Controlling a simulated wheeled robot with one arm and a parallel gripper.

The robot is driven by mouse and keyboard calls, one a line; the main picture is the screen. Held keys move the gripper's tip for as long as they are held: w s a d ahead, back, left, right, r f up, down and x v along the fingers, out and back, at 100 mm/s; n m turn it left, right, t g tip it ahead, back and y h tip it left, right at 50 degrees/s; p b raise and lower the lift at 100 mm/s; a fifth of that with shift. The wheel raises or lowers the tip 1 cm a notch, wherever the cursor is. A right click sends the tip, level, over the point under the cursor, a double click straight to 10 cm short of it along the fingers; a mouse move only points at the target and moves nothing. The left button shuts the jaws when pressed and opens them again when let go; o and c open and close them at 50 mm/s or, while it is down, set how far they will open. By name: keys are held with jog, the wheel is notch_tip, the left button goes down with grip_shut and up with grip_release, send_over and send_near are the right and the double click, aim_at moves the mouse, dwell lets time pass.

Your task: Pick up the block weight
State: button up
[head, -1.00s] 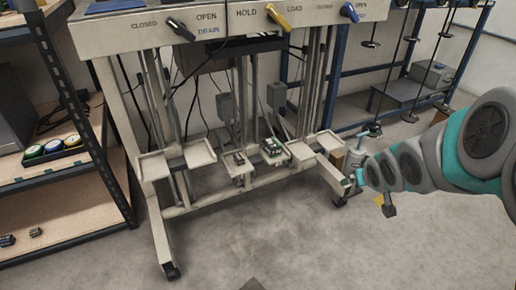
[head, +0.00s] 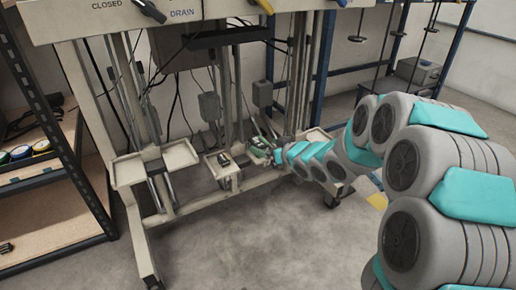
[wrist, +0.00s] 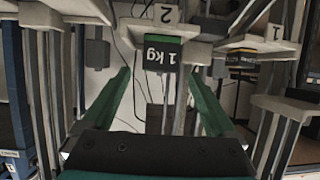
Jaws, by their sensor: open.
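The block weight (wrist: 161,55), a dark block with a white "1 kg" marking, shows in the upper middle of the wrist view. It is by a pale tray (wrist: 150,27) with a "2" tag. My gripper (wrist: 160,76) is open, with one green finger on each side of the block in the picture. I cannot tell whether the fingers touch it or how far they reach along it. In the head view, my gripper (head: 279,156) is beside a green and dark block (head: 259,147) on the frame's low tray and partly hides it.
An empty-looking tray (head: 128,171) is further left and another (head: 315,135) is right, near my arm. Upright posts and hanging cables stand close behind. The floor (head: 260,235) in front is clear.

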aim_at(263, 145)
jog(key=x, duration=0.3)
jog(key=shift+w+a+f+b, duration=0.2)
jog(key=shift+f+b, duration=0.1)
jog(key=shift+f, duration=0.1)
jog(key=shift+w+a, duration=0.1)
jog(key=shift+w, duration=0.2)
jog(key=shift+c, duration=0.4)
grip_shut()
